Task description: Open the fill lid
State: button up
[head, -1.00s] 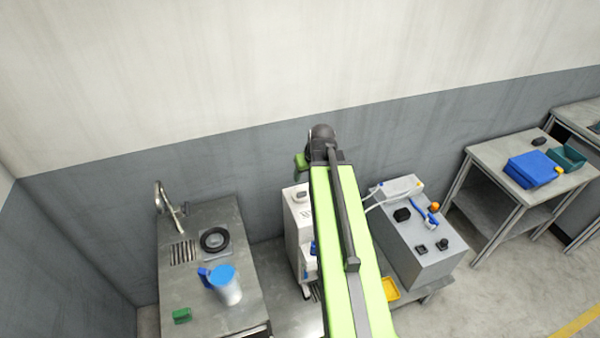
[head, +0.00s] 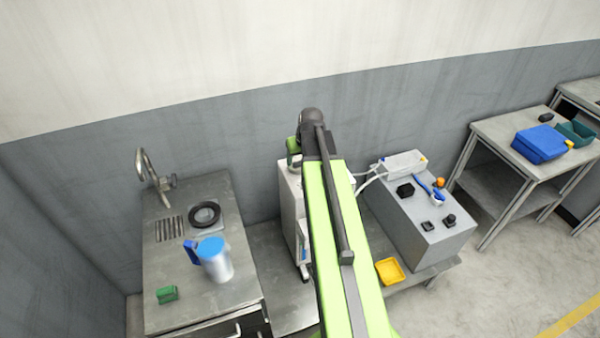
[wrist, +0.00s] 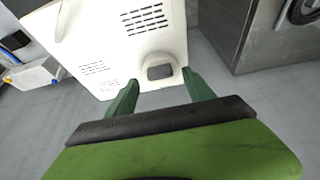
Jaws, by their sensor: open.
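The white machine (head: 290,198) stands on the low metal bench, partly behind my arm in the head view. Its vented white top also shows in the wrist view (wrist: 115,45). A dark grey lid (wrist: 159,72) sits in a raised white collar near the edge of that top and looks closed. My gripper (wrist: 160,77) is open and empty, with its green fingers on either side of the collar. Whether they touch it or hang above it, I cannot tell. In the head view, my green gripper (head: 293,147) is over the machine's top, mostly hidden by my arm.
A sink counter (head: 185,305) at left carries a blue-lidded jug (head: 215,262) and a green block (head: 167,294). To the right are a grey control box (head: 430,240) with tubes and a yellow tray (head: 390,271). A blue container (head: 539,143) stands on the far table.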

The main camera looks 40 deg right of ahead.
aim_at(297, 162)
jog(key=b+x, duration=0.1)
jog(key=x, duration=0.1)
jog(key=shift+w+f, duration=0.15)
jog(key=shift+f, duration=0.2)
jog(key=shift+r, duration=0.1)
grip_shut()
